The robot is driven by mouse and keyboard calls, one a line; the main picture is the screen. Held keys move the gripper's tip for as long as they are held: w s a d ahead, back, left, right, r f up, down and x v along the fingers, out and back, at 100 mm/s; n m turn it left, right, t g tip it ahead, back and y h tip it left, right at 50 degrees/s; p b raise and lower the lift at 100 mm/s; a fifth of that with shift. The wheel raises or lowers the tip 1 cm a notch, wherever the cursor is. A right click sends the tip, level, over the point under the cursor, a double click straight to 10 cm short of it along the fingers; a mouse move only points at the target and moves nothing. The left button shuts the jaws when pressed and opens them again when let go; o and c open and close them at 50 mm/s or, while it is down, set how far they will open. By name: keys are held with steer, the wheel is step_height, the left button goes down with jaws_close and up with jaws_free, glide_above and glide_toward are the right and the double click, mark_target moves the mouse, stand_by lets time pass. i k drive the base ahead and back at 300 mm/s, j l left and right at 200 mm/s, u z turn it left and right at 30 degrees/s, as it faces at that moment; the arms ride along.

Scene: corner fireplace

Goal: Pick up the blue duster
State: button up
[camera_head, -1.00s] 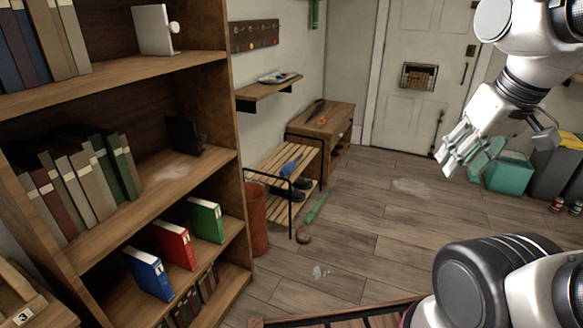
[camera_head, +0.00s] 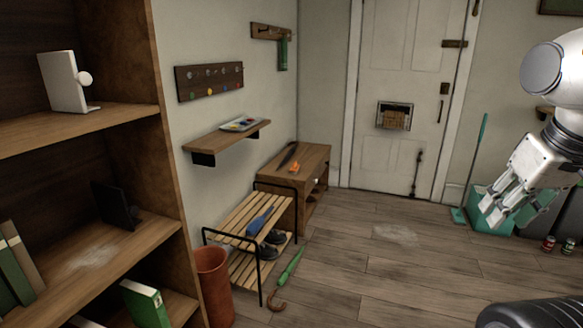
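The blue duster (camera_head: 260,221) lies on the slatted top of the shoe rack (camera_head: 231,222), near its right end, left of the middle of the head view. My gripper (camera_head: 492,217) hangs at the right of the picture, far from the duster, in front of a teal bucket. Its fingers look spread, with nothing between them. Nothing blocks the view of the duster.
A bookshelf (camera_head: 165,110) fills the left side. A terracotta bin (camera_head: 214,287) stands by the rack, and a green umbrella (camera_head: 288,268) lies on the floor beside it. A wooden bench (camera_head: 306,153) stands behind. The middle floor is clear.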

mark_target(253, 228)
steer(key=i+l+z, duration=0.35)
steer(key=i, duration=0.45)
steer(key=i+z, duration=0.35)
steer(key=i, duration=0.5)
steer(key=i+l+u, duration=0.1)
steer(key=i+u, duration=0.2)
steer(key=i, duration=0.65)
steer(key=i+u, duration=0.2)
steer(key=u, duration=0.15)
steer(key=i+u, duration=0.4)
steer(key=u, duration=0.25)
steer(key=i+u, duration=0.2)
steer(key=u, duration=0.25)
steer(key=i+u, duration=0.25)
steer(key=u, duration=0.2)
steer(key=i+l+u, duration=0.1)
steer(key=u, duration=0.3)
steer(key=i, duration=0.1)
